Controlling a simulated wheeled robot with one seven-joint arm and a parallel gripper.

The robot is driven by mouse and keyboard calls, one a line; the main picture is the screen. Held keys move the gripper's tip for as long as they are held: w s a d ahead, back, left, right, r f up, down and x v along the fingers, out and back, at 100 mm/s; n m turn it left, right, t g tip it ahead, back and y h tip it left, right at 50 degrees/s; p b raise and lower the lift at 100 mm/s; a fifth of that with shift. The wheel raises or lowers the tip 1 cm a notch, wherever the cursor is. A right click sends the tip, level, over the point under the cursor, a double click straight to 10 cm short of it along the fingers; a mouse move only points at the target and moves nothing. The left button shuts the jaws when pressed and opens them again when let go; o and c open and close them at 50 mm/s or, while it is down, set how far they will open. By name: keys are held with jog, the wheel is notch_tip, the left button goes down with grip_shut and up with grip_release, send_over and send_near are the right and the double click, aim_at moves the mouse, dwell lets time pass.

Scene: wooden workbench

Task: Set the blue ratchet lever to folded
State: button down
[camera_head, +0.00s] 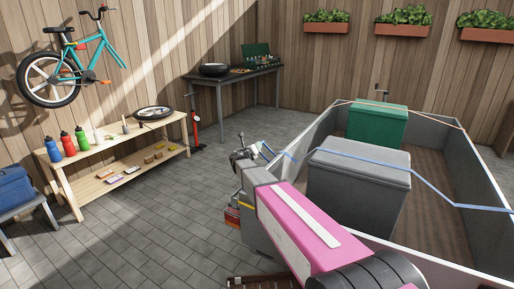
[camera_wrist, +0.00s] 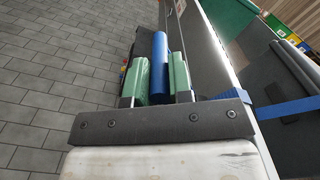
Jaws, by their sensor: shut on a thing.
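The blue ratchet lever (camera_wrist: 159,62) shows in the wrist view as a blue bar between the two green finger pads of my gripper (camera_wrist: 160,78). My gripper is shut on it, beside the outer wall of the trailer (camera_wrist: 208,50). The blue strap (camera_head: 367,159) runs over the grey box (camera_head: 358,185) to that side. It also shows in the wrist view (camera_wrist: 286,108). The ratchet's body and the lever's angle cannot be made out clearly.
A green box (camera_head: 376,125) stands behind the grey box in the trailer, under an orange strap. A wooden bench (camera_head: 90,165) with bottles is at left, and a dark worktable (camera_head: 235,77) is at the back. The paved floor (camera_head: 150,215) between bench and trailer is clear.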

jog(key=shift+f, duration=0.1)
jog(key=c, duration=1.1)
grip_release()
jog(key=shift+o, duration=0.2)
jog(key=v, duration=1.1)
